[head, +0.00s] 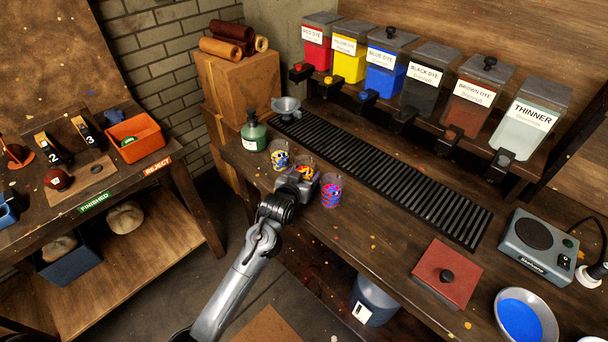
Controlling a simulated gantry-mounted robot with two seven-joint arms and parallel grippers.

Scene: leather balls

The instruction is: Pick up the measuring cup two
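Three small clear cups with coloured blotches stand in a row along the workbench's front edge. The left cup (279,158) is blue and yellow. The middle cup (304,168) is orange and dark, and partly hidden. The right cup (331,191) is pink and blue. No number is readable on them, so I cannot tell which is cup two by a mark. My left gripper (303,181) is at the near side of the middle cup and covers its lower part. Its fingers are too small and hidden to show whether they hold it. My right gripper is not in view.
A green bottle (253,133) and a metal funnel-like piece (286,107) stand left of the cups. A black ribbed mat (380,175) lies behind them. Labelled dye dispensers (382,70) line the back shelf. A red block (447,274) lies to the right.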

